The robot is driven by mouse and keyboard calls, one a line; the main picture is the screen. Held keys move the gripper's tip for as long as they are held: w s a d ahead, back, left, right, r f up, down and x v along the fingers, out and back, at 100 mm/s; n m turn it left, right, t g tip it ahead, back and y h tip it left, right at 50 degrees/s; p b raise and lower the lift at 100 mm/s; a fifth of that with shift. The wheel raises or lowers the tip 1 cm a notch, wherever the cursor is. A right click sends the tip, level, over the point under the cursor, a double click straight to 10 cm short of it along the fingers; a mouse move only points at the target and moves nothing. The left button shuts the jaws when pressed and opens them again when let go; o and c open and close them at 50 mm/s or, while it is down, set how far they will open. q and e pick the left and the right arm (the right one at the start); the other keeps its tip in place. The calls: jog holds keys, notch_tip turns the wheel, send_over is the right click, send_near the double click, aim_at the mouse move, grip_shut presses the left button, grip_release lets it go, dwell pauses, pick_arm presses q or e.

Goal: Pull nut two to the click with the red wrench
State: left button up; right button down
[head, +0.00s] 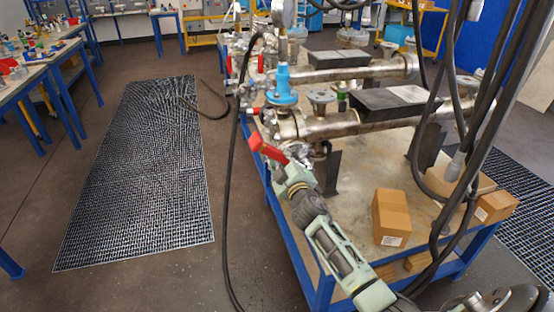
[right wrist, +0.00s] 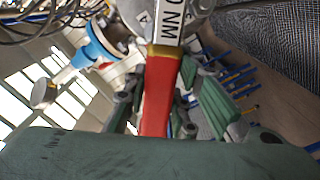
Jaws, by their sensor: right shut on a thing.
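The red wrench (head: 268,150) is held at the left end of the near metal vessel (head: 335,122). My right gripper (head: 291,174) is shut on it. In the right wrist view, the red wrench handle (right wrist: 157,98) runs between the green fingers, with a yellow band and a white "NM" label above. Beyond the label is a metal flange (right wrist: 130,22). The wrench's working end is hidden, so I cannot tell whether it sits on a nut. I cannot make out nut two. My left gripper is not in view.
The vessels stand on a blue-framed table (head: 350,205). A blue fitting (head: 281,88) rises close behind the wrench. Cardboard boxes (head: 391,217) stand at the table's near right. Dark hoses (head: 445,120) hang at the right. A floor grating (head: 140,180) lies clear at left.

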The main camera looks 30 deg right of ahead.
jog(key=r+m, duration=0.1)
jog(key=d+r+m+p, duration=0.2)
jog(key=shift+s+d, duration=0.15)
jog(key=shift+s, duration=0.1)
jog(key=shift+f, duration=0.2)
jog(key=p+v, duration=0.2)
jog(key=v, duration=0.3)
